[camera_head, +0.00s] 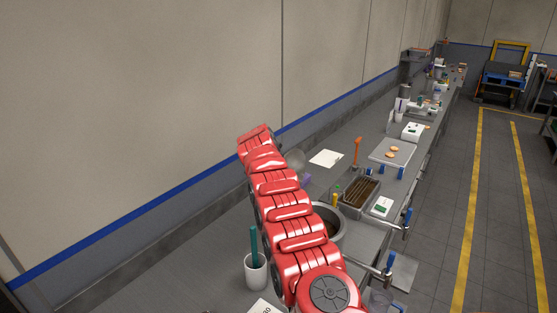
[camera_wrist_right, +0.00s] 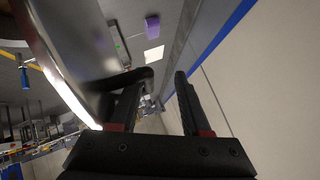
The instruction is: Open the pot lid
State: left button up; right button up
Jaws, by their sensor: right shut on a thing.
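The pot (camera_head: 342,218) stands on the counter, partly hidden behind my red arm. Its top is uncovered on the visible side and its inside looks dark. The lid (camera_wrist_right: 72,48) is a large shiny grey disc, tilted on edge, at the left of the right wrist view. Its black handle (camera_wrist_right: 138,76) is at my right gripper (camera_wrist_right: 162,82), which is shut on it. My right gripper is hidden there. My left gripper is not in view.
A white cup (camera_head: 256,275) with a teal-handled tool stands left of the arm. A metal tray of brown bars (camera_head: 361,193), a yellow bottle and a white sheet (camera_head: 326,158) lie beyond the pot. The wall (camera_head: 150,100) runs close along the counter's left side.

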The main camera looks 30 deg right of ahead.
jog(key=shift+w+a+f, duration=0.1)
jog(key=shift+a+f, duration=0.35)
jog(key=shift+a, duration=0.15)
jog(key=d+b+v, duration=0.1)
jog(key=b+v, duration=1)
jog(key=v, duration=0.6)
jog(key=shift+s+r+b, duration=0.3)
jog(key=shift+r+b, duration=0.05)
jog(key=shift+r, duration=0.2)
